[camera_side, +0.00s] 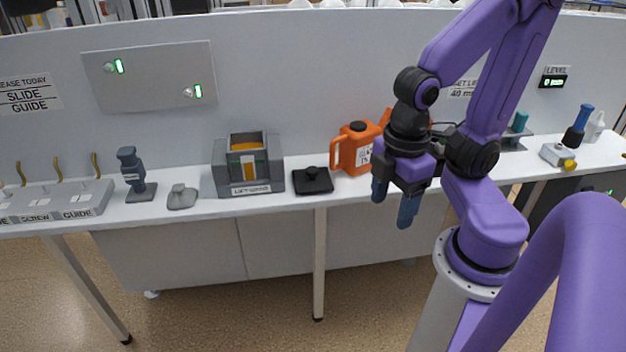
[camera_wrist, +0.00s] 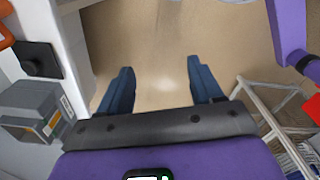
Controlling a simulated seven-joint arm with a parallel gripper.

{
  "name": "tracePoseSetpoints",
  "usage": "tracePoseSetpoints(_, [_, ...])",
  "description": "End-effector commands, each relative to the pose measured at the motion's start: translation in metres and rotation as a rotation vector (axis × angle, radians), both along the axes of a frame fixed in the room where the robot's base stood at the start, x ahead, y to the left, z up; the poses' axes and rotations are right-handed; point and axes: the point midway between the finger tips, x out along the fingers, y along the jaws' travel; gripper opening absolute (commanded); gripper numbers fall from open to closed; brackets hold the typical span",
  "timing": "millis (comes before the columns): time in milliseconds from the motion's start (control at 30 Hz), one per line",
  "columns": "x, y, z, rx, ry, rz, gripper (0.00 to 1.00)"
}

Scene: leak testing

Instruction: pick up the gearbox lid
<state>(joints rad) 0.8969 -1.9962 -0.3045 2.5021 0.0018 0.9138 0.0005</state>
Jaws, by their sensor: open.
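Two lid-like pieces with knobs lie on the white bench, and I cannot tell for certain which is the gearbox lid. One is a flat black square lid (camera_side: 313,181) right of the grey box; it also shows at the left of the wrist view (camera_wrist: 38,62). The other is a smaller grey piece with a round knob (camera_side: 182,197), left of the box and not seen in the wrist view. My gripper (camera_side: 394,207) is open and empty, right of both, fingers pointing down by the bench's front edge. In the wrist view, floor shows between its fingers (camera_wrist: 160,85).
The grey box (camera_side: 221,181) has an orange interior. An orange jug (camera_side: 356,150) stands between the black lid and my gripper, further back. A dark blue-grey stand (camera_side: 134,175) and a grey fixture with hooks (camera_side: 60,203) are at left. The back panel bounds the bench (camera_side: 240,205).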

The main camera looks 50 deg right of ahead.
Motion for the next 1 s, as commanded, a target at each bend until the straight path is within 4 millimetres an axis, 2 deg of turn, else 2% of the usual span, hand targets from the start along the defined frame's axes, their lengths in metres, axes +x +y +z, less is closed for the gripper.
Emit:
tracePoseSetpoints(167, [0.003, 0.0, 0.0, -0.004, -0.004, -0.027, 0.65])
tracePoseSetpoints(267, [0.015, 0.0, 0.001, -0.019, -0.021, -0.127, 0.65])
tracePoseSetpoints(567, [0.086, -0.009, 0.01, -0.077, -0.157, -0.758, 0.65])
tracePoseSetpoints(800, [0.141, -0.024, 0.021, -0.077, -0.314, -1.299, 0.65])
tracePoseSetpoints(1000, [0.18, -0.04, 0.031, -0.036, -0.462, -1.715, 0.65])
